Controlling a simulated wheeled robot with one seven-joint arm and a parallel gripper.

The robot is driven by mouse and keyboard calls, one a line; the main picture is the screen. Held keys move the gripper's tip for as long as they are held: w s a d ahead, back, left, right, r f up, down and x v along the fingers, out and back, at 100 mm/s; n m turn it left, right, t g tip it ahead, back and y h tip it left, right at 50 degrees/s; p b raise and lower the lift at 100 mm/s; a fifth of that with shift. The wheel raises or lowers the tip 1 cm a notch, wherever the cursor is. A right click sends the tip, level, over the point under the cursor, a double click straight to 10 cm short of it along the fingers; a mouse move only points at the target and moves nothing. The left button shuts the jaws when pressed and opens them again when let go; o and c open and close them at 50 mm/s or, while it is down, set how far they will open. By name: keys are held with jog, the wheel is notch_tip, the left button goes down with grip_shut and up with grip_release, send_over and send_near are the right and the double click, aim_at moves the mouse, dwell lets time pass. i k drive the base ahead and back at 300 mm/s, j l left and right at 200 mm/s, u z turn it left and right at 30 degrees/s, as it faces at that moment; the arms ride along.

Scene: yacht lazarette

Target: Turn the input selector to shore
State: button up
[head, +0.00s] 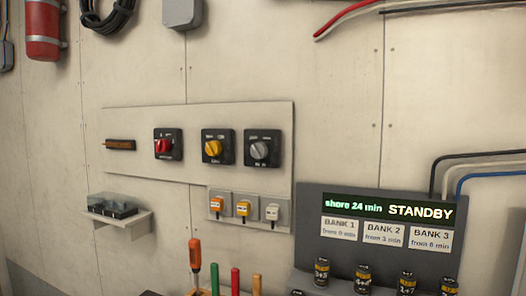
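Three rotary selectors sit in a row on a pale wall panel (135,172). Each has a black square plate. The left one has a red knob (163,146), the middle one a yellow knob (212,148), the right one a grey knob (260,150). Their lettering is too small to read, so I cannot tell which is the input selector or where each points. A dark display (345,205) at the lower right reads "shore 24 min" in green and "STANDBY" in white. My gripper is not in view.
Below the knobs are three small switches, orange (217,205), yellow (243,209) and white (272,213). A small shelf (120,218) juts out at left. An orange-handled tool (195,255) and several batteries (363,278) stand at the bottom. The space before the knobs looks clear.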

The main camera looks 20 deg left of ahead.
aim_at(259, 150)
jog(key=i+j+u, duration=0.1)
jog(key=j+u, duration=0.3)
jog(key=i+j+u, duration=0.15)
jog(key=j+u, duration=0.25)
